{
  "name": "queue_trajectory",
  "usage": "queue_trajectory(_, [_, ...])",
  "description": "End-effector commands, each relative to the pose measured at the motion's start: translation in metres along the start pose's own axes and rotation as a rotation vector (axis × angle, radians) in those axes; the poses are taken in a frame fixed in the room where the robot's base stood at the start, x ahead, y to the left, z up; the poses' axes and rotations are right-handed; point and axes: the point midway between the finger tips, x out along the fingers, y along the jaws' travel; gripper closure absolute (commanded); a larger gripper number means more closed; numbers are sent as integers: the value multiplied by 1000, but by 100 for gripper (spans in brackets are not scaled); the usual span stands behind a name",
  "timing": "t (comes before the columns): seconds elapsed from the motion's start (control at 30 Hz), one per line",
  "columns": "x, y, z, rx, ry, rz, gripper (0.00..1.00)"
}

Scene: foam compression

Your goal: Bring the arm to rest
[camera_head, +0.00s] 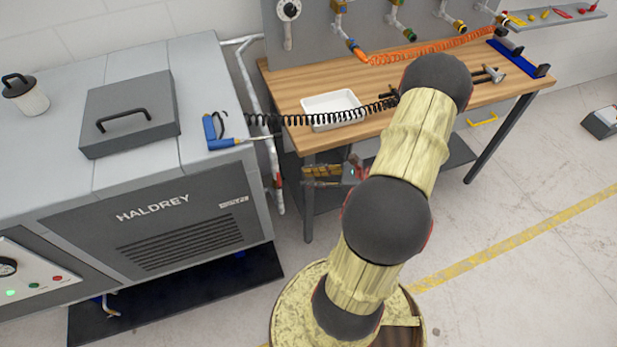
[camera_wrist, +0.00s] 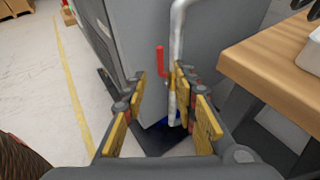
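My arm reaches across the head view in front of the wooden workbench (camera_head: 290,84). My gripper (camera_head: 306,177) hangs beside the bench's near left corner, below the level of its top, pointing left toward the grey machine (camera_head: 190,215). In the wrist view my gripper (camera_wrist: 160,88) shows its two yellow-padded fingers apart with nothing held between them. Beyond the fingers are a white pipe (camera_wrist: 176,40) and a red lever handle (camera_wrist: 161,60), with the machine's side to the left.
A white tray (camera_head: 318,104) lies on the bench, with a coiled black hose (camera_head: 290,120) running across it. A blue-handled tool (camera_head: 216,138) lies on the machine's edge. A yellow line (camera_head: 500,250) crosses open floor at right.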

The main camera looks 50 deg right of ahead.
Motion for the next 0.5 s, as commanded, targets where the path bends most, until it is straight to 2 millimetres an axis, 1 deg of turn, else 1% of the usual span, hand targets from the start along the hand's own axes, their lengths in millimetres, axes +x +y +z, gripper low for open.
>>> queue_trajectory(0.37, [0, 0, 0, -1, 0, 0, 72])
queue_trajectory(0.43, [0, 0, -3, -14, 9, 0, 72])
queue_trajectory(0.5, [0, 9, -10, -37, 34, 30, 72])
